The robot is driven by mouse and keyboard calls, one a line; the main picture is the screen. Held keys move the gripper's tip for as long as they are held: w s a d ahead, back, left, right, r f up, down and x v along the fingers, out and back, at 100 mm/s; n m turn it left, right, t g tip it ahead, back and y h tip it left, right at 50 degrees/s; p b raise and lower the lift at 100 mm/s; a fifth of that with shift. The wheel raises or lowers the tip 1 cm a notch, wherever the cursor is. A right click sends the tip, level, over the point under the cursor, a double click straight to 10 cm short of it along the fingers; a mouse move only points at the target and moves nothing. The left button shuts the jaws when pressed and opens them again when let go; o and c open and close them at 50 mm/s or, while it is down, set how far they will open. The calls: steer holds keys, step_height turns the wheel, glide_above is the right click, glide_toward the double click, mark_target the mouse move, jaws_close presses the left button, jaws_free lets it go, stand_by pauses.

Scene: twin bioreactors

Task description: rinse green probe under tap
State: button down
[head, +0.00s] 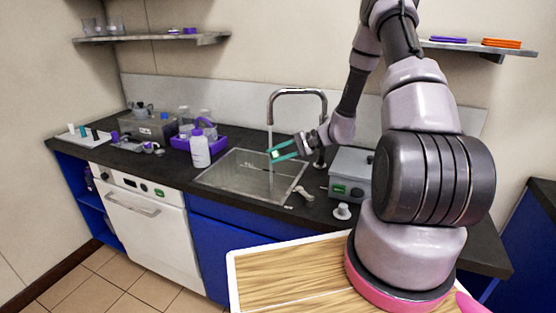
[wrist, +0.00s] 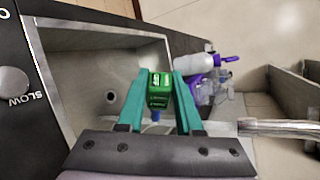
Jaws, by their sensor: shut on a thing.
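My gripper (head: 277,153) has teal fingers and is over the sink (head: 240,180), just under the tap's spout. In the wrist view its fingers (wrist: 160,74) are shut on the green probe (wrist: 159,90), a green block with a blue part below it. In the head view the probe (head: 274,154) is a small pale green patch between the fingertips. The curved metal tap (head: 297,92) arches over the sink. A thin pale streak runs down from its spout near the probe and looks like water. The wrist view shows a metal tube (wrist: 280,127), likely the tap, right of the fingers.
A white bottle (head: 200,150) and a purple rack (head: 183,142) stand left of the sink. A grey box device (head: 350,172) stands right of it. A knob marked SLOW (wrist: 14,82) shows at the wrist view's left.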

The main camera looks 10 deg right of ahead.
steer(key=shift+w, duration=2.65)
stand_by(0.8)
steer(key=shift+s+r, duration=0.35)
steer(key=shift+s, duration=1)
steer(key=shift+s+r, duration=0.3)
steer(key=shift+s, duration=1.05)
steer(key=shift+s+r, duration=0.35)
steer(key=shift+s, duration=1)
steer(key=shift+w, duration=0.15)
steer(key=w+d+r+m+t+h, duration=0.2)
steer(key=w+d+m+t+h, duration=0.2)
steer(key=d+m+t+h, duration=0.2)
steer(key=shift+d+m+t, duration=1.2)
steer(key=shift+d+m, duration=0.55)
steer(key=shift+m, duration=0.05)
